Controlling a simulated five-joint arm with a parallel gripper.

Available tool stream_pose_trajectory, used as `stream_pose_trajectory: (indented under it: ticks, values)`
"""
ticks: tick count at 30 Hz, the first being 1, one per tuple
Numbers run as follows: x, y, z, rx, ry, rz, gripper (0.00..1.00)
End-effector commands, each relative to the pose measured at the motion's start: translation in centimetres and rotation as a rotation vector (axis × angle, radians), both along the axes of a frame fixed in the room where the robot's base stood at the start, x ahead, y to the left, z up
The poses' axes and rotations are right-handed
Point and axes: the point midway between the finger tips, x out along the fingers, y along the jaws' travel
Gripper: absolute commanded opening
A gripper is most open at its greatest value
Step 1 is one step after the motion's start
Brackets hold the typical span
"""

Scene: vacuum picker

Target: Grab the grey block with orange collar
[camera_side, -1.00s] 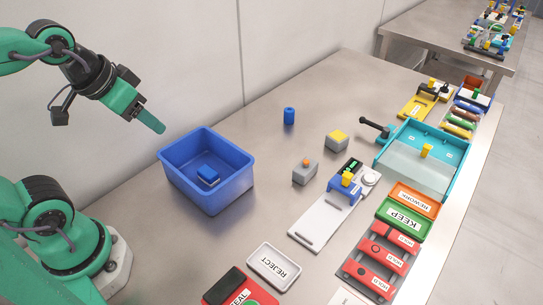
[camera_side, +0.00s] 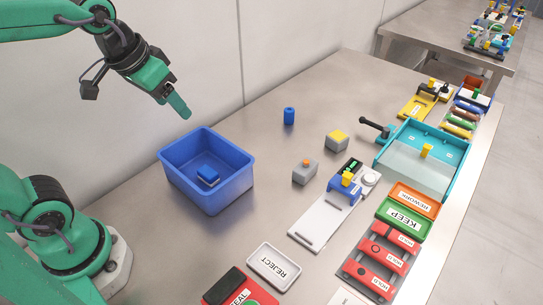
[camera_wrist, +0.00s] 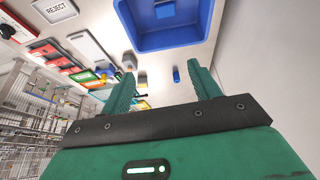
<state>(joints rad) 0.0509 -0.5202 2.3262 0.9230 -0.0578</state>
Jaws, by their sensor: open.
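The grey block with an orange collar (camera_side: 305,173) stands upright on the steel table, right of the blue bin. A small orange part shows on its top. In the wrist view a small grey block (camera_wrist: 129,63) near the left finger appears to be it, though its collar is too small to make out. My gripper (camera_side: 184,110) is up in the air behind and above the blue bin, well left of the block and touching nothing. In the wrist view my gripper (camera_wrist: 161,70) has its two green fingers wide apart with nothing between them.
The blue bin (camera_side: 237,193) holds a blue block (camera_side: 207,173). A yellow-topped grey block (camera_side: 337,144) and a blue cylinder (camera_side: 289,116) stand farther back. A white fixture plate (camera_side: 315,228) and a REJECT tray (camera_side: 274,267) lie nearby. Table between bin and block is clear.

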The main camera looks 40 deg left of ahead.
Motion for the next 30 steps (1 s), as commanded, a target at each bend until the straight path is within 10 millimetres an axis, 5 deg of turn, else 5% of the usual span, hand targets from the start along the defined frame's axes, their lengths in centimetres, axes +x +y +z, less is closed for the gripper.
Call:
stream_pose_trajectory:
  ticks: [14, 30]
  values:
    - [8.8, -3.5, -0.9, -0.02, 0.13, 0.004, 0.62]
    - [18.0, -9.0, -6.6, -0.017, 0.269, 0.016, 0.62]
